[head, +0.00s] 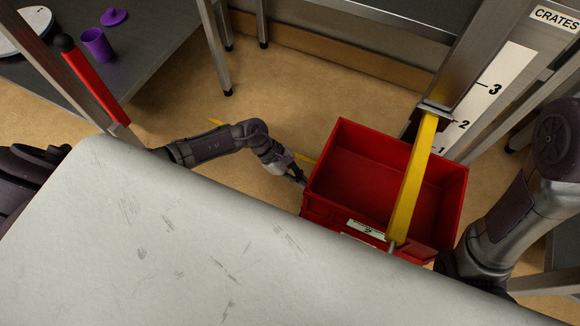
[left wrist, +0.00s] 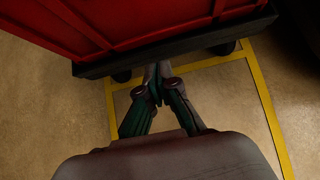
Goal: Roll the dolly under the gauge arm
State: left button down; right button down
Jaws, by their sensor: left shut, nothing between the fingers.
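A red crate (head: 330,170) stands to the right of centre in the head view, open at the top and empty. The dolly (left wrist: 215,38) shows in the left wrist view as a dark slab on small wheels under the red crate wall (left wrist: 60,30). The yellow gauge arm (head: 413,185) reaches from the metal post across the crate's right part in the head view; its height above the rim is hard to judge. My left gripper (head: 300,178) is shut and empty at the crate's left side. In the left wrist view its fingertips (left wrist: 157,68) are at the dolly's edge. My right gripper is hidden.
A scale (head: 490,95) marked 1, 2, 3 and a CRATES sign (head: 555,17) are by the post. Yellow tape (left wrist: 265,95) marks the floor. A pale scuffed hood (head: 150,240) blocks the foreground. A grey table (head: 150,50) holds a purple cup (head: 97,45).

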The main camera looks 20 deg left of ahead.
pick_arm(q)
jog(key=shift+d, duration=0.35)
